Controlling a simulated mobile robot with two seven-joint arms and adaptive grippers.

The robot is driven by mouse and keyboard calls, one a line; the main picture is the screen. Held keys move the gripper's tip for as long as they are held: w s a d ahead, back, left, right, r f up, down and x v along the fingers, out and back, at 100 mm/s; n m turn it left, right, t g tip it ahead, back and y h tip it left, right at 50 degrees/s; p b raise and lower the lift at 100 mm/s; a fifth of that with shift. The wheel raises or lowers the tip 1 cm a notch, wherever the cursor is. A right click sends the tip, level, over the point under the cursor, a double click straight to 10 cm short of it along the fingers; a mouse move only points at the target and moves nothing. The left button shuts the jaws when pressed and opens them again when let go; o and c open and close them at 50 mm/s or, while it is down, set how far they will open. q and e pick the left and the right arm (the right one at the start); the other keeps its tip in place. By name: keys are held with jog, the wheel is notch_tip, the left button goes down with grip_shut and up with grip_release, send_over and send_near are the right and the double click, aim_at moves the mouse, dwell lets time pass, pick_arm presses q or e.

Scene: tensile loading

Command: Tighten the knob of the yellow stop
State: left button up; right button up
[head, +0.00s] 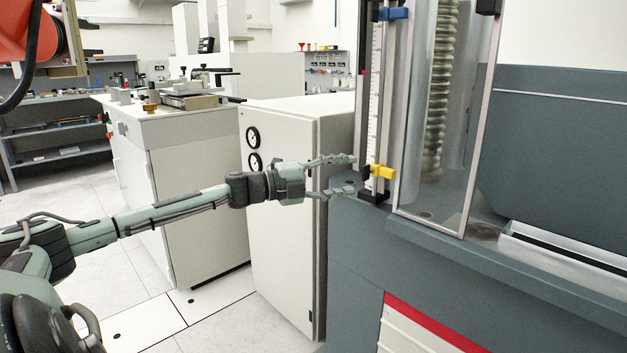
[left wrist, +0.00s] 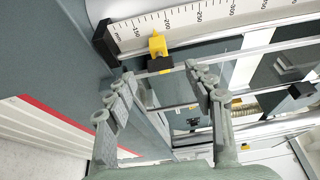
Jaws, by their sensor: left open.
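The yellow stop (head: 382,171) sits near the bottom of the upright scale rail (head: 376,100), at the left edge of the testing machine. My left gripper (head: 352,175) is open and level with the stop, just to its left, with one finger above the other. In the left wrist view the yellow stop (left wrist: 158,46) shows beside the millimetre scale, with a black block next to it. The open fingers of my left gripper (left wrist: 162,88) lie to either side of the stop's line, and nothing is between them. I cannot tell the knob apart clearly. My right gripper is not in view.
A blue stop (head: 393,13) is higher on the same rail. A clear guard (head: 478,120) stands right of the rail. A white cabinet (head: 285,220) with gauges is behind my left forearm. The machine's dark base (head: 350,240) is below the gripper.

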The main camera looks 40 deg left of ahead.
pick_arm(q)
jog(key=v, duration=0.8)
dwell(0.8)
